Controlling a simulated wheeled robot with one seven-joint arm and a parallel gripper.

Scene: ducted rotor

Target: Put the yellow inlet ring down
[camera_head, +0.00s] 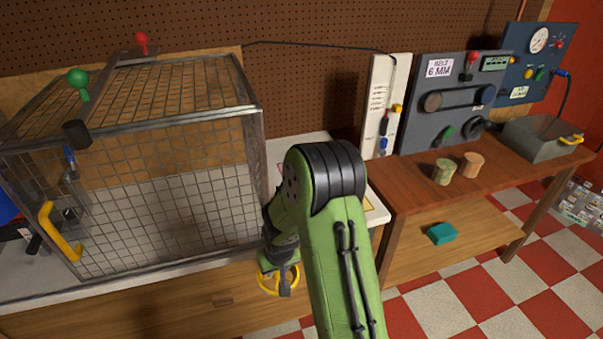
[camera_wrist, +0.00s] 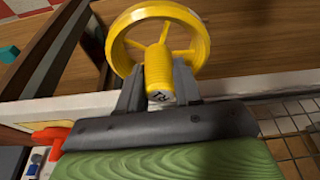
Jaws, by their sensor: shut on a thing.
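The yellow inlet ring (camera_wrist: 205,40) is a round hoop with spokes and a ribbed central hub. My gripper (camera_wrist: 158,85) is shut on the hub, one dark finger on each side of it. In the head view the ring (camera_head: 268,289) shows low beside my green arm, in front of the bench's front edge. My gripper (camera_head: 284,283) there is partly hidden by my arm. In the wrist view the wooden bench lies behind the ring, and I cannot tell whether they touch.
A wire mesh cage (camera_head: 165,170) with a yellow handle (camera_head: 60,232) fills the left bench. The right wooden bench (camera_head: 420,205) bears a green cylinder (camera_head: 443,171), a tan cylinder (camera_head: 473,164) and a grey case (camera_head: 540,138). A teal block (camera_head: 441,233) lies on its lower shelf.

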